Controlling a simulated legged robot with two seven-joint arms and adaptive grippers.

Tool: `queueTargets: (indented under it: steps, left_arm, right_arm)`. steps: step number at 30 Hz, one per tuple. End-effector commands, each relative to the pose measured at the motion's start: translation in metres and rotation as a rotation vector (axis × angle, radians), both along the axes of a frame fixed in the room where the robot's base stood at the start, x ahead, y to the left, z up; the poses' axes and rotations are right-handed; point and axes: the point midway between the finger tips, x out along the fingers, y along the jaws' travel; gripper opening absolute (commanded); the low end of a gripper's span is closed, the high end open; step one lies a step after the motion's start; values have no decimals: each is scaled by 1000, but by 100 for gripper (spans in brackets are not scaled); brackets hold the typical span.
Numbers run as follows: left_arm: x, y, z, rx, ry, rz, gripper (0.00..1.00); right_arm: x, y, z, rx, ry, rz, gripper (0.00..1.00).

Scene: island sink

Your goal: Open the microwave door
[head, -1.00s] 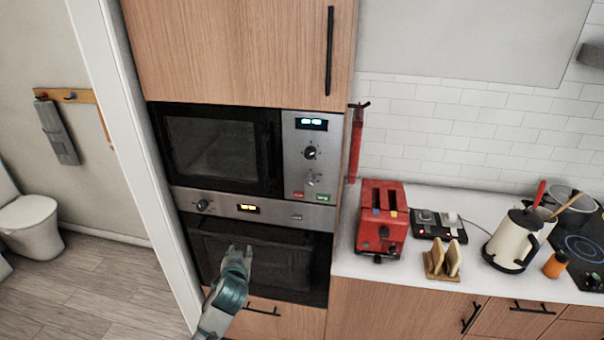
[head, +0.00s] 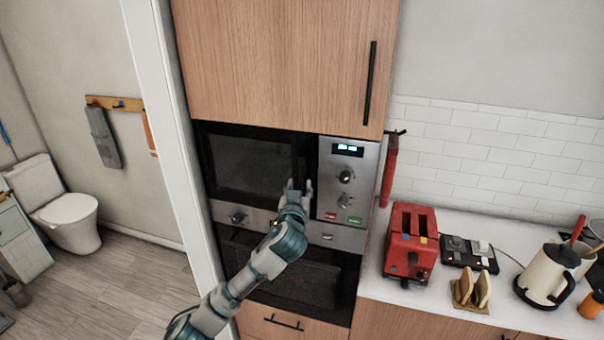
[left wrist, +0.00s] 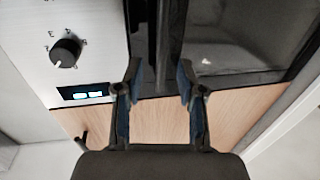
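The microwave (head: 243,166) is built into the wood cabinet, with a dark glass door on the left and a silver control panel (head: 347,181) on the right. The door looks shut. Its dark vertical handle (left wrist: 158,45) runs beside the panel and shows in the left wrist view. My left gripper (head: 297,186) is raised in front of the lower part of the handle. In the left wrist view its two fingers (left wrist: 159,85) are apart, with the handle lined up between them. I see no finger clearly touching the handle. My right gripper is not in view.
An oven (head: 290,270) sits below the microwave, partly behind my left arm. A cabinet door (head: 285,60) is above. A red toaster (head: 409,243), a toast rack (head: 471,290) and a kettle (head: 545,275) stand on the counter to the right. A white door frame is at left.

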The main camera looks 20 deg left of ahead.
Motion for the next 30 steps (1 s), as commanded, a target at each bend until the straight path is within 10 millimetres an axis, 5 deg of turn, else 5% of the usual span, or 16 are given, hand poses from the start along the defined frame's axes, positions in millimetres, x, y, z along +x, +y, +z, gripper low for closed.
queueTargets:
  steps: [9, 21, 26, 30]
  left_arm:
    - [50, 8, 1, 0, 1, 1, 39]
    - [57, 9, 0, -1, 0, 0, 39]
    - [57, 9, 0, -1, 0, 0, 0]
    - [57, 9, 0, -1, 0, 0, 0]
  right_arm:
    - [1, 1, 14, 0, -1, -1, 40]
    - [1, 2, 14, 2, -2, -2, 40]
    - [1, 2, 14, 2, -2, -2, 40]
    - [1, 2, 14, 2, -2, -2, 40]
